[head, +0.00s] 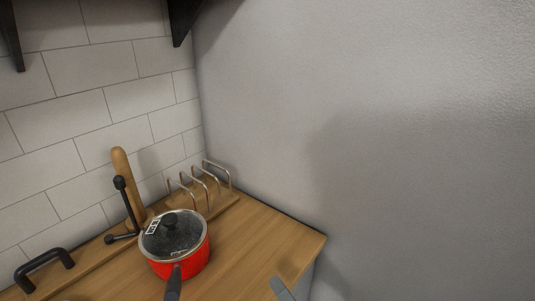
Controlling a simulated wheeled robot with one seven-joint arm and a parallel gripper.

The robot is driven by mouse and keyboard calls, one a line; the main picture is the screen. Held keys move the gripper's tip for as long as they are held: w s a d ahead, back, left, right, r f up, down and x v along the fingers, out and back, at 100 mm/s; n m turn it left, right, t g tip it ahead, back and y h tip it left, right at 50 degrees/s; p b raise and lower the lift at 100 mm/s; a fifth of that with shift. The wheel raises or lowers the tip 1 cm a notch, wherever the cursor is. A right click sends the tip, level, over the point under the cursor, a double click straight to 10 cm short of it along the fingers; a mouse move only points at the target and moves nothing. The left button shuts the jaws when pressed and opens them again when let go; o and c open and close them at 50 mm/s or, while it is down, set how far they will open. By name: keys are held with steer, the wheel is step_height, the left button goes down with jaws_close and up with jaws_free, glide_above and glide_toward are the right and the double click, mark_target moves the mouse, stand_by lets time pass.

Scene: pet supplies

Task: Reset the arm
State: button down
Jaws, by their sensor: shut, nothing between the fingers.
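My gripper cannot be made out in the head view. A small grey piece (283,289) shows at the bottom edge over the worktop, cut off by the frame. I cannot tell what it belongs to.
A red pot (188,262) with a glass lid (172,234) stands on the wooden worktop (262,238), its dark handle toward the bottom. Behind are a wire rack (207,184), a wooden roller (128,184) and a black stand (128,205). Black brackets (181,22) hang above. The right worktop is mostly clear.

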steer(key=s+d+f+n+t+h, duration=0.2)
steer(key=s+d+n+h, duration=0.3)
steer(key=s+d, duration=0.7)
steer(key=s+d+n+g+h, duration=0.1)
steer(key=s+d+h, duration=0.1)
steer(key=s, duration=0.8)
steer(key=s+d+n+g+h, duration=0.1)
steer(key=s+d+g+h, duration=0.1)
steer(key=s, duration=0.8)
steer(key=shift+s+d+r, duration=0.15)
steer(key=shift+d+r, duration=0.1)
steer(key=shift+d, duration=0.45)
